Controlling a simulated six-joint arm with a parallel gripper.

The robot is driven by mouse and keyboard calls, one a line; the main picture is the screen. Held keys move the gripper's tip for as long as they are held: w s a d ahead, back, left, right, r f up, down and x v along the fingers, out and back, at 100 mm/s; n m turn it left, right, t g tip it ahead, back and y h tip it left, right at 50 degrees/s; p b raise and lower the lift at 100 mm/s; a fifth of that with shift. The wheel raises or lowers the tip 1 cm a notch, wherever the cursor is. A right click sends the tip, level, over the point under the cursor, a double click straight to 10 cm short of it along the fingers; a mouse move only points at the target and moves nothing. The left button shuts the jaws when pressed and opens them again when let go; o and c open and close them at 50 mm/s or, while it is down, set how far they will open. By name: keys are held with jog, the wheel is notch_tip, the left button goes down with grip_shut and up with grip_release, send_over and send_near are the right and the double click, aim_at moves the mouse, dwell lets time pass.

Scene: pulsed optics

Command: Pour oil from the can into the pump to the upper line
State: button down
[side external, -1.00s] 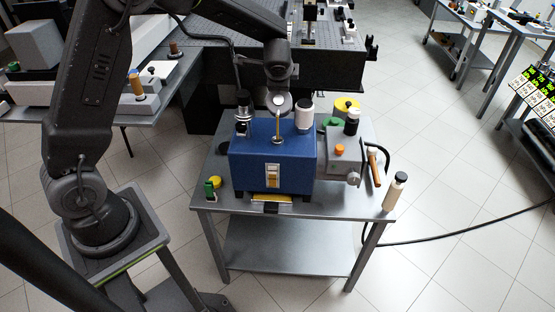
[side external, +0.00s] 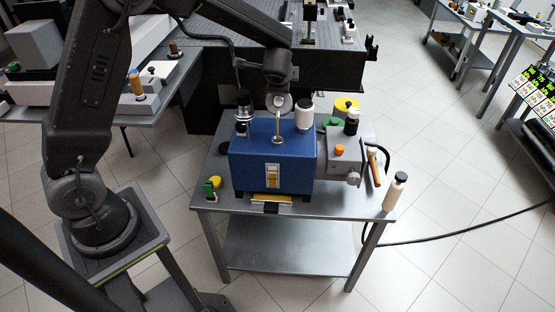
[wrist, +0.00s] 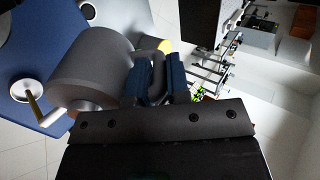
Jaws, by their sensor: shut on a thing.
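The blue pump (side external: 255,160) stands on a small grey table, with a sight glass (side external: 272,176) on its front showing amber; its lines are too small to read. My gripper (wrist: 158,85) is shut on the grey oil can (wrist: 92,75) by its handle, with blue fingers on either side. The can (side external: 281,103) is tipped above the pump. A thin golden stream of oil (side external: 278,126) runs from the can down to the filler opening (side external: 277,139) on the pump's top. The wrist view also shows the stream meeting the round filler opening (wrist: 25,90).
A white-capped cylinder (side external: 304,114) and a dark fitting (side external: 243,112) stand up from the pump, either side of the stream. A grey motor housing (side external: 343,153) adjoins it at right. A cream bottle (side external: 396,190) stands at the table's right corner.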

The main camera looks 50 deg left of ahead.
dwell(0.4)
jog(key=shift+s+d+r, duration=0.1)
jog(key=shift+s, duration=0.05)
dwell(0.9)
jog(key=shift+s+d+t+y, duration=0.1)
jog(key=shift+t+y, duration=0.2)
dwell(0.6)
jog(key=shift+s+d, duration=0.15)
jog(key=shift+t+y, duration=0.3)
dwell(0.4)
jog(key=shift+s+d, duration=0.1)
jog(key=shift+d, duration=0.05)
dwell(0.8)
